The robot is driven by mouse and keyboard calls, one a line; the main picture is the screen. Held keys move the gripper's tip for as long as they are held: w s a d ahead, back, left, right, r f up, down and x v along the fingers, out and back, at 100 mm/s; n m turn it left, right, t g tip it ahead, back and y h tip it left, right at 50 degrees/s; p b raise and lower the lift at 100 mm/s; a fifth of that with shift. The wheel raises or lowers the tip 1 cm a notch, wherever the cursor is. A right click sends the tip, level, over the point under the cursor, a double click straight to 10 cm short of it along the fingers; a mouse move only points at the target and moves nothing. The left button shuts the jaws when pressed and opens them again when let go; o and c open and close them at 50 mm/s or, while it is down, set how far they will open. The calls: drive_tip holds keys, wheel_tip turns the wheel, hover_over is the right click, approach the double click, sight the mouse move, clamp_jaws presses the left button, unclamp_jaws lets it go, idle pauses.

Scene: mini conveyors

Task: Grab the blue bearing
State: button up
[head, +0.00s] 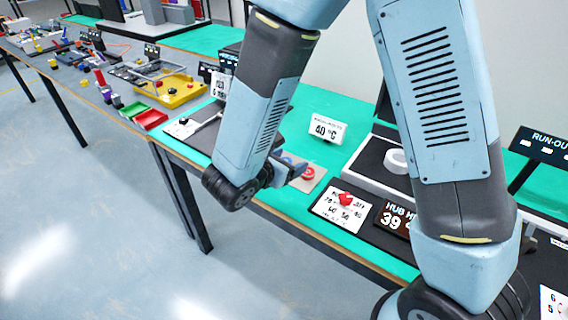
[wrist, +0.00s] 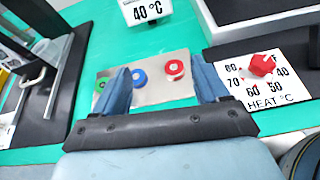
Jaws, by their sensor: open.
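The blue bearing (wrist: 139,78) is a small ring lying on a pale metal plate (wrist: 160,97) in the wrist view. It shows between my fingers, nearer the left one. A red bearing (wrist: 174,68) lies just right of it, nearer the right finger. A green bearing (wrist: 101,84) is partly hidden behind the left finger. My gripper (wrist: 160,66) is open and empty, with its fingers pointing over the plate.
A white 40 °C sign (head: 326,128) stands behind the plate. A heat dial with a red knob (wrist: 262,64) lies to the right. A dark fixture with a metal rod (wrist: 52,85) is on the left. Green mat (wrist: 180,28) lies bare behind the plate.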

drive_tip(key=a+f+n, duration=0.1)
drive_tip(key=s+a+f+n+y, duration=0.1)
drive_tip(key=a, duration=0.1)
drive_tip(key=s+a+f+n+t+y, duration=0.1)
drive_tip(key=a, duration=0.1)
drive_tip(key=shift+a+f, duration=0.15)
drive_tip(key=shift+f, duration=0.2)
drive_tip(key=shift+w+f+y, duration=0.1)
drive_tip(key=shift+f+y, duration=0.05)
drive_tip(key=shift+y, duration=0.15)
drive_tip(key=x, duration=0.8)
drive_tip(key=shift+w, duration=0.15)
drive_tip(key=shift+x, duration=2.55)
drive_tip(key=shift+a, duration=0.2)
drive_tip(key=shift+c, duration=0.3)
drive_tip(key=c, duration=1.1)
drive_tip(key=shift+c, duration=0.2)
